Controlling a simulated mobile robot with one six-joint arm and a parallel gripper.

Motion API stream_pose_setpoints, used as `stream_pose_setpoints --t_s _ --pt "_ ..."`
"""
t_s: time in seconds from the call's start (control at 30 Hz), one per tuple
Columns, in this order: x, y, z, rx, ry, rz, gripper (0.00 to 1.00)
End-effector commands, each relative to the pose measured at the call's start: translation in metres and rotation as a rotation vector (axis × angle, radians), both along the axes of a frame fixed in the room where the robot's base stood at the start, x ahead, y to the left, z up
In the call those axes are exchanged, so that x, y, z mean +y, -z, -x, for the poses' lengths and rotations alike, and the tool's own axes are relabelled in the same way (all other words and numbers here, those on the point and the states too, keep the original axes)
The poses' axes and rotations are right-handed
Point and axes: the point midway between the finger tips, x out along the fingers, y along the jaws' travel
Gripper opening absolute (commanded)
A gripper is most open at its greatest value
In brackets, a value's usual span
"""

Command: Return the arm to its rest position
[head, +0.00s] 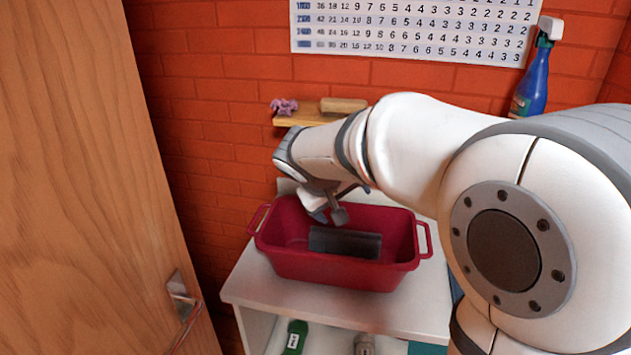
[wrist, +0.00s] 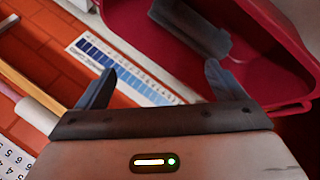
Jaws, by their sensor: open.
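My gripper (head: 328,214) is over the left back part of a red bin (head: 330,275) in the head view. In the wrist view my gripper (wrist: 155,85) has its two dark fingers spread apart with nothing between them. A dark grey block-like object (head: 345,242) lies inside the bin, apart from the fingers. It also shows in the wrist view (wrist: 195,25), beyond the fingers. My white arm reaches in from the right and hides part of the bin's back rim.
The bin stands on a white shelf unit (head: 340,310), with a green item (head: 295,338) below. A wooden door (head: 85,180) stands at the left. A small wooden ledge (head: 305,117) and a blue spray bottle (head: 534,80) are at the brick wall, under and beside a number chart (head: 410,28).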

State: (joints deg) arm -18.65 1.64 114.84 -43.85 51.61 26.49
Motion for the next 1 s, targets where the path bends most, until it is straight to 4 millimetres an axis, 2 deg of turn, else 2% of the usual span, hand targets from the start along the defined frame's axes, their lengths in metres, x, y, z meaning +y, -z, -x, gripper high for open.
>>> stream_pose_setpoints --t_s 0.07,0.17,0.33,0.4,0.5,0.6,0.73,1.0 --pt "-0.006 0.000 0.009 0.010 0.013 -0.017 0.90" --pt "-0.022 0.004 0.039 0.048 0.049 -0.070 0.90" --pt "-0.048 0.020 0.119 0.132 0.131 -0.239 0.90" --pt "-0.051 0.028 0.151 0.156 0.158 -0.315 0.90" --pt "-0.051 0.040 0.188 0.177 0.185 -0.411 0.90" --pt "-0.047 0.048 0.212 0.185 0.202 -0.484 0.90" --pt "-0.044 0.054 0.227 0.186 0.212 -0.536 0.90" --pt "-0.043 0.055 0.230 0.189 0.212 -0.545 0.90"
